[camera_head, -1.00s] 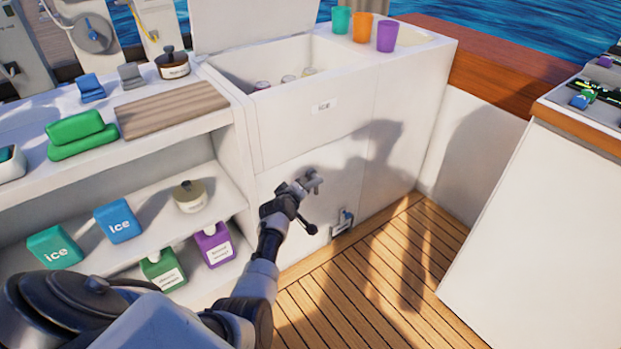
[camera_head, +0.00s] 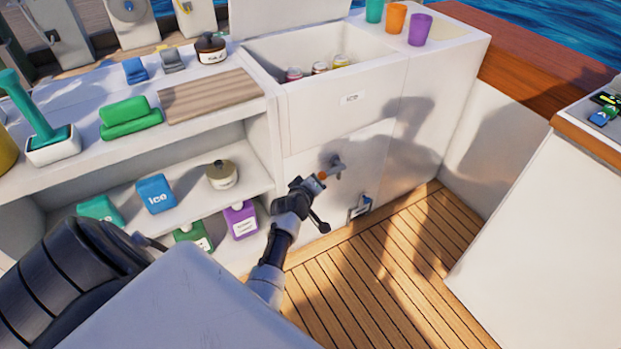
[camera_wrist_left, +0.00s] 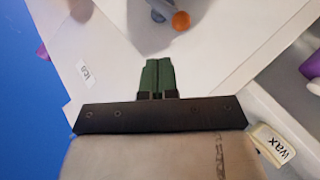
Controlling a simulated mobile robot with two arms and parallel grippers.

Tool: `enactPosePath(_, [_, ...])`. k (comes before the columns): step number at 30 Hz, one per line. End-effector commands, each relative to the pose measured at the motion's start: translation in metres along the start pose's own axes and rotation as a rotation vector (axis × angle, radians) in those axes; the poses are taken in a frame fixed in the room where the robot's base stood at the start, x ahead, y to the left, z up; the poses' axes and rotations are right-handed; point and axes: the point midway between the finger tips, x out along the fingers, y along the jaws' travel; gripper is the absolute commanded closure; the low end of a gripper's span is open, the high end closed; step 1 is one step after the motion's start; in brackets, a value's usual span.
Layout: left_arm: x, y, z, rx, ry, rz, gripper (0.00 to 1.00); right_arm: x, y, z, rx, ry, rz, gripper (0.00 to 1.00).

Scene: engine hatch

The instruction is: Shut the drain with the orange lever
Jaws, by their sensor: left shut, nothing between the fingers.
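The drain tap (camera_head: 336,165) is a grey fitting on the white front panel below the ice chest. Its lever has an orange end (camera_head: 322,176), which points down-left toward my gripper. In the left wrist view the orange knob (camera_wrist_left: 181,20) sits on the grey lever (camera_wrist_left: 160,9) at the top, beyond my fingertips. My left gripper (camera_head: 314,184) is close to the lever's end in the head view. Its green fingers (camera_wrist_left: 157,75) are shut, with nothing between them, and appear apart from the knob. My right gripper is not in view.
The ice chest (camera_head: 345,97) stands open with cans inside. Left of it are shelves with a blue ice pack (camera_head: 156,194) and a purple bottle (camera_head: 240,220). The deck (camera_head: 380,265) is clear.

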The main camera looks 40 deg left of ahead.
Motion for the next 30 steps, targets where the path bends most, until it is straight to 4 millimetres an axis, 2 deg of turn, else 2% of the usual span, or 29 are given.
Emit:
enactPosePath(3, [-0.014,-0.001,0.001,0.0,-0.001,0.0,1.0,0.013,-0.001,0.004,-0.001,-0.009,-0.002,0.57])
enactPosePath(9, [-0.024,-0.003,0.002,-0.001,-0.001,0.001,1.0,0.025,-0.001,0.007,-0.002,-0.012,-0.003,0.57])
enactPosePath(26, [-0.024,-0.004,0.002,0.001,-0.001,0.0,1.0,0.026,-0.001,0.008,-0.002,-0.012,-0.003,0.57])
enactPosePath(29, [-0.03,-0.009,0.01,0.06,-0.036,-0.013,1.0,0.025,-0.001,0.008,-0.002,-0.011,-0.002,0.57])
enactPosePath(30, [-0.036,-0.012,0.019,0.119,-0.072,-0.025,1.0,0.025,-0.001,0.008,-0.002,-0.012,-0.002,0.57])
